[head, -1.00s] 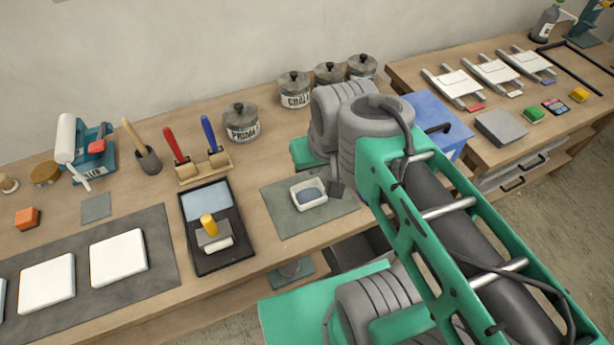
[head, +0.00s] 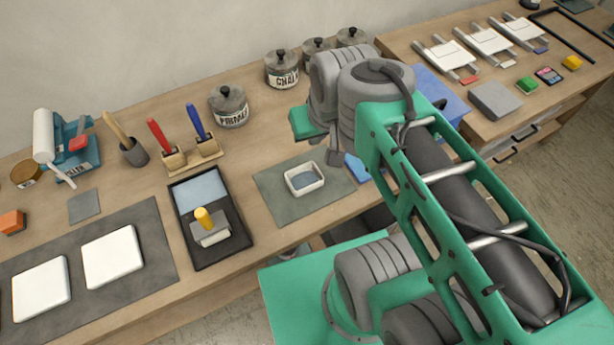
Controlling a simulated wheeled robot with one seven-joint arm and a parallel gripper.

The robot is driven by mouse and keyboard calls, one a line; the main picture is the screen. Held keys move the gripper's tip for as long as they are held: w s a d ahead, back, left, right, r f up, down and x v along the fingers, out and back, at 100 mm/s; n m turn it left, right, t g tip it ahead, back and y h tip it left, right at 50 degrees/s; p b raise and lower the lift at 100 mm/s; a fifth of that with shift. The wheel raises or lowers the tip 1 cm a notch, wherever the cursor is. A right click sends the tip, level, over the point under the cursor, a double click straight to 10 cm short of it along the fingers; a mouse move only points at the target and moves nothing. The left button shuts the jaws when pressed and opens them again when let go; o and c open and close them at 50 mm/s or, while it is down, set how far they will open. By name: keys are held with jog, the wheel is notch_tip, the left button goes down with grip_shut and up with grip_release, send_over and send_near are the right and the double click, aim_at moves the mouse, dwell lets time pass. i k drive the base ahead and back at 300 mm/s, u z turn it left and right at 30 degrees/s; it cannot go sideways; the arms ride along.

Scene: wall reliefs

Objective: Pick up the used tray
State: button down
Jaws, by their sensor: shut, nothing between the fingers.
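A small white tray (head: 304,179) with a blue-grey patch inside lies on a grey-green mat (head: 272,186) in the middle of the bench. A larger black tray (head: 206,259) stands left of it, with a pale blue panel and a yellow-handled tool in it; I cannot tell by looks alone which one counts as used. My gripper (head: 333,157) is shut and empty, just beyond the white tray's upper right corner in the picture. It looks apart from the tray. My arm hides much of the bench to the right.
Lidded pots (head: 229,106) stand at the back of the bench. Red and blue handled tools (head: 199,121) stand in wooden holders. White slabs (head: 112,254) lie on a dark mat at left. A blue box (head: 437,92) is partly behind my arm.

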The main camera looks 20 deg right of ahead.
aim_at(302, 179)
jog(key=z, duration=0.8)
jog(key=k, duration=0.85)
jog(key=u, duration=1.7)
